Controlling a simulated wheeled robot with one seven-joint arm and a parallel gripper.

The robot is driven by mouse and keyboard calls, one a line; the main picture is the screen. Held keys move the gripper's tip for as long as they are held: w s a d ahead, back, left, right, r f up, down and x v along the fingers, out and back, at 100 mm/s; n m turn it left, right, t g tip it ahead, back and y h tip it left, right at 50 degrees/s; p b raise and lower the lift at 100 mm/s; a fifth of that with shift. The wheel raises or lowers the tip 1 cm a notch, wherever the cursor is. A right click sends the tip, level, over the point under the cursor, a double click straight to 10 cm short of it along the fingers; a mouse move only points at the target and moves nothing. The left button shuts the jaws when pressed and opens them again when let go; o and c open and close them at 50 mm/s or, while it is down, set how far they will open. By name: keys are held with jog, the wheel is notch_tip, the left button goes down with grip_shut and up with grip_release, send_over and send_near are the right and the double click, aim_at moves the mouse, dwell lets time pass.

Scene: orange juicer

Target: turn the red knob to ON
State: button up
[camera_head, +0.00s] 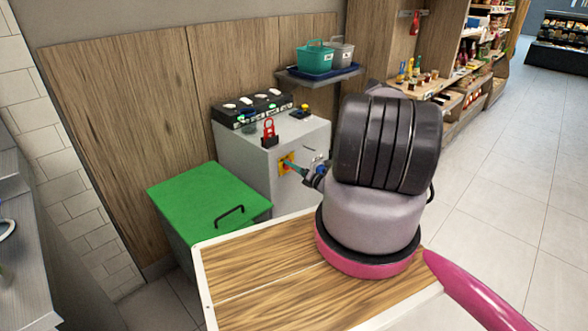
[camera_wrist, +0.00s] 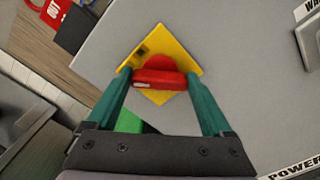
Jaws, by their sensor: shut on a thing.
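The red knob (camera_wrist: 158,78) sits on a yellow square plate (camera_wrist: 158,40) on the side of a grey machine cabinet (camera_wrist: 240,40). In the wrist view my gripper (camera_wrist: 160,84) has its two green fingers on either side of the knob's handle bar, shut on it. The bar lies nearly level in that picture, and the plate looks tilted. In the head view my gripper (camera_head: 293,166) reaches the yellow plate (camera_head: 285,161) on the cabinet (camera_head: 260,175); the knob is mostly hidden there. I cannot read any ON or OFF marks.
A green-lidded bin (camera_head: 205,205) stands left of the cabinet. A red padlock-like piece (camera_head: 269,132) and a black tray (camera_head: 252,108) are on the cabinet top. A shelf (camera_head: 318,77) holds teal and grey baskets. A wood-topped surface (camera_head: 270,290) is in front.

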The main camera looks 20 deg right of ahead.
jog(key=shift+d+f+m, duration=0.1)
jog(key=shift+f+m, duration=0.05)
jog(key=shift+m, duration=3.75)
jog(key=o, duration=1.1)
jog(key=shift+o, duration=0.2)
jog(key=v, duration=1.1)
